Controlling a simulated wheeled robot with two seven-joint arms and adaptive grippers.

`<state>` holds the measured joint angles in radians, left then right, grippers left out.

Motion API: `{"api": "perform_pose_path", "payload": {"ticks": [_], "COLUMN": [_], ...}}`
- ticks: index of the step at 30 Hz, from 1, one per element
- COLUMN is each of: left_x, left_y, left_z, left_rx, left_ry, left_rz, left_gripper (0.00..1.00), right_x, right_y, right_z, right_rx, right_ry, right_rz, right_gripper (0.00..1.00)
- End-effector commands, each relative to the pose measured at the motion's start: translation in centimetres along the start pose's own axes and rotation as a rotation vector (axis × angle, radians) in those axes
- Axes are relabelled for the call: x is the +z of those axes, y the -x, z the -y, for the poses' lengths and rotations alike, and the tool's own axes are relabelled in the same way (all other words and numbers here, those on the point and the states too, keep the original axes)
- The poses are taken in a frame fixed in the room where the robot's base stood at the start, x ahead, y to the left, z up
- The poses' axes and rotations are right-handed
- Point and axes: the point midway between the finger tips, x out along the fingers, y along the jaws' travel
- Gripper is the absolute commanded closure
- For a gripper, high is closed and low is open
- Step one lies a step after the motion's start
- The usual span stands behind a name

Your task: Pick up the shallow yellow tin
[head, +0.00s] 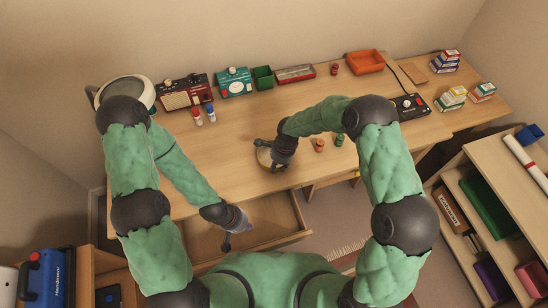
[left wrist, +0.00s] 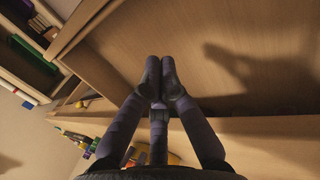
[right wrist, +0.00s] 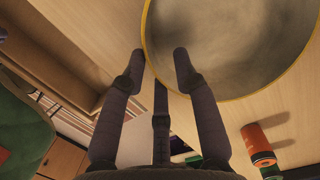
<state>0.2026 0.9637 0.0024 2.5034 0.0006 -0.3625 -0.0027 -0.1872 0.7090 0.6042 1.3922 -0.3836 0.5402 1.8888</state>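The shallow yellow tin (head: 264,158) stands on the desk near its front edge, partly hidden by my right gripper (head: 275,165). In the right wrist view the round tin (right wrist: 235,45) has a thin yellow rim and a grey, empty inside. My right gripper (right wrist: 159,58) is open there, with one finger on each side of the near rim; I cannot tell whether they touch it. My left gripper (head: 226,243) is over the open drawer. In the left wrist view its fingertips (left wrist: 160,68) are together with nothing between them.
An orange bottle (head: 320,145) and a green one (head: 339,140) stand right of the tin. The pulled-out drawer (head: 265,232) lies below the desk front. Radios, boxes and an orange tray (head: 365,62) line the back.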

Motion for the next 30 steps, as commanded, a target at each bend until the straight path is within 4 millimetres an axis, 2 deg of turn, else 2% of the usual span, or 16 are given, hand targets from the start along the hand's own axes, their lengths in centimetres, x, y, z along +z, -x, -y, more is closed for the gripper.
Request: {"api": "perform_pose_path", "payload": {"ticks": [3,10,13,14,30], "left_x": [-0.02,-0.01,-0.01,-0.01,-0.01], "left_y": [-0.26,-0.21,-0.21,-0.21,-0.14], "left_z": [0.09,0.08,0.08,0.08,0.05], "left_rx": [0.000,0.000,0.000,0.000,0.000], "left_ry": [0.000,0.000,0.000,0.000,0.000], "left_rz": [0.000,0.000,0.000,0.000,0.000], "left_gripper": [1.00,1.00,1.00,1.00,1.00], "right_x": [0.03,0.05,0.06,0.06,0.11], "right_y": [-1.32,-1.38,-1.37,-1.38,-1.03], "right_z": [0.01,0.02,0.01,0.01,0.04], "right_rx": [-0.001,-0.001,-0.001,-0.001,-0.002], "right_ry": [0.000,0.001,0.001,0.001,0.001], "right_rz": [0.001,0.001,0.001,0.001,0.001], "right_gripper": [0.70,0.70,0.98,1.00,1.00]}}
